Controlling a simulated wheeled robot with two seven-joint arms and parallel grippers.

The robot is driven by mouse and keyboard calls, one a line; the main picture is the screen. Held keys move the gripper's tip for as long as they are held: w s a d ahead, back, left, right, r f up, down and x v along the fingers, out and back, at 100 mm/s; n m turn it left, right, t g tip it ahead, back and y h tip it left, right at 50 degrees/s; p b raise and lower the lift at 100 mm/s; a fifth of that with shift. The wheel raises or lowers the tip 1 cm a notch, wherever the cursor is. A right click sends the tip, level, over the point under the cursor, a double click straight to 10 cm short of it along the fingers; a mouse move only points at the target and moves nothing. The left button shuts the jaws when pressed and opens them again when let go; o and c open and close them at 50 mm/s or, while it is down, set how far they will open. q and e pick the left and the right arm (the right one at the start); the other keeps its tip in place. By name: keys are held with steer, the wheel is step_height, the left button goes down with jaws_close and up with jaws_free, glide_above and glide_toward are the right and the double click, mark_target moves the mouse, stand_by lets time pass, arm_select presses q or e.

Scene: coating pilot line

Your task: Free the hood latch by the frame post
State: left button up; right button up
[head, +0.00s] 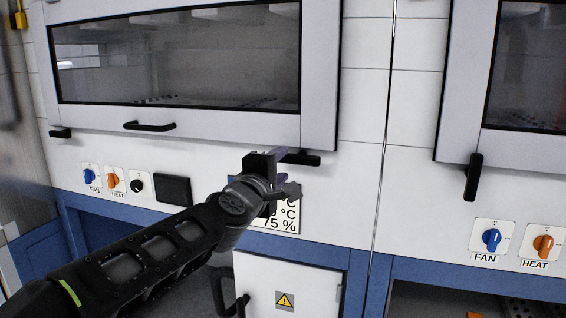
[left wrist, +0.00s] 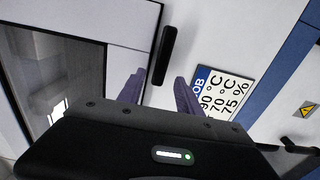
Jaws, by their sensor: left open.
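The hood latch (head: 304,158) is a short black bar at the lower right corner of the left hood's sash frame, lying horizontally in the head view. My left gripper (head: 274,172) is close to it and hides its left end. In the left wrist view the latch (left wrist: 163,56) stands just beyond the gap between the two fingers of my left gripper (left wrist: 160,88). The fingers are apart with nothing between them. I cannot tell whether a finger touches the latch. My right gripper is not in view.
The left hood sash (head: 222,124) has a black handle (head: 150,126) and another latch (head: 60,133). A sign (head: 287,222) is partly behind my gripper. Knobs (head: 114,180) sit at left. A white cabinet (head: 310,285) is below. The right hood's latch (head: 473,178) hangs down.

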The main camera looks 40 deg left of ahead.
arm_select(q)
steer(key=v, duration=0.5)
stand_by(0.5)
